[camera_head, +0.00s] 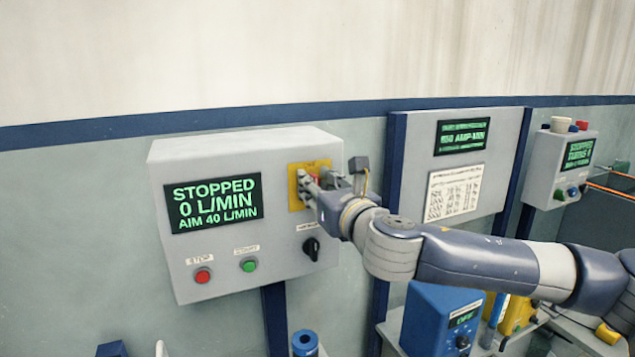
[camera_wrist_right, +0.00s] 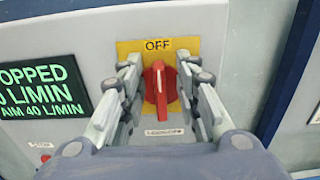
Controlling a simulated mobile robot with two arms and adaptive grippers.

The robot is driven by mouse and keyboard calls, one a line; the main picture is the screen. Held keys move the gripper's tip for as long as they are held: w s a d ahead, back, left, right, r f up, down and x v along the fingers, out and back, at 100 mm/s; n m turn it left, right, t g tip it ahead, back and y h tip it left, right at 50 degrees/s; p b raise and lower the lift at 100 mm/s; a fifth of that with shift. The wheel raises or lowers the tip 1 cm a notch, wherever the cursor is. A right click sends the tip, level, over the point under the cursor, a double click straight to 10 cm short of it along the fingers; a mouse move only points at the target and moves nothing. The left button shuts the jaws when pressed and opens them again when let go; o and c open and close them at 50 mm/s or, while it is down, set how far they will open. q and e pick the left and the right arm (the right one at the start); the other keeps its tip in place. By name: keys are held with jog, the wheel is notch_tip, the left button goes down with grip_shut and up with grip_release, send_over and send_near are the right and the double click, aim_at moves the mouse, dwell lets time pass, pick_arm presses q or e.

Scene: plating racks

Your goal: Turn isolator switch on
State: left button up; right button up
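The isolator switch is a red rotary handle (camera_wrist_right: 158,88) on a yellow plate (camera_wrist_right: 183,45) marked OFF at its top. The handle stands upright in the right wrist view. In the head view the yellow plate (camera_head: 296,203) is on the right part of the grey control box (camera_head: 240,150), with the handle mostly hidden by my gripper. My right gripper (camera_head: 305,184) is at the plate. In the wrist view its fingers (camera_wrist_right: 158,80) are spread on either side of the handle, with gaps showing, so it is open. My left gripper is not in view.
The box's green display (camera_head: 214,204) reads STOPPED, 0 L/MIN, AIM 40 L/MIN. Below are a red button (camera_head: 202,275), a green button (camera_head: 249,265) and a black knob (camera_head: 311,248). A panel with a display (camera_head: 462,136) and another box (camera_head: 566,150) stand to the right.

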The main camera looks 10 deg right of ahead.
jog(key=shift+c, duration=0.6)
grip_shut()
jog(key=shift+m, duration=0.3)
jog(key=m, duration=0.5)
jog(key=d+f+m+b, duration=0.1)
jog(key=m, duration=0.5)
jog(key=d+f+m+b, duration=0.1)
jog(key=m, duration=0.5)
jog(key=shift+w, duration=0.15)
jog(key=shift+m, duration=0.3)
